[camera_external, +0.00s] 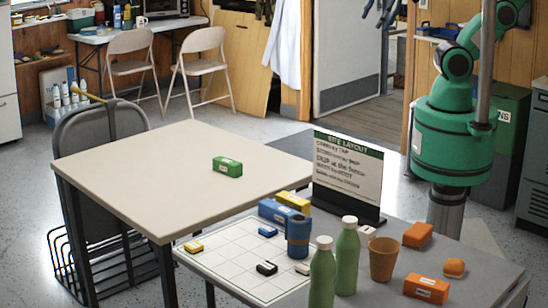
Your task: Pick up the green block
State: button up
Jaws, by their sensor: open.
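The green block (227,167) lies on the bare beige table (130,180), right of the table's middle, with a pale label on its side. My gripper (380,12) shows only in part at the top edge, its dark fingers apart and empty. It is high up and well away from the block. My green arm stands at the right.
A grey table (460,280) in front holds a sign (347,172), two green bottles (347,255), a brown cup (383,259), a blue cup (298,237), orange blocks (426,288) and a white grid board (235,255). Folding chairs (203,65) stand behind. The beige table is otherwise clear.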

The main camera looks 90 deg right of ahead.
jog(key=shift+w, duration=0.1)
dwell(0.4)
jog(key=w, duration=0.1)
jog(key=m+g+p, duration=0.6)
jog(key=m+p, duration=0.2)
jog(key=p, duration=0.3)
send_over(229, 160)
notch_tip(229, 160, down, 34)
jog(key=shift+w+r, duration=0.1)
jog(key=shift+f, duration=4.3)
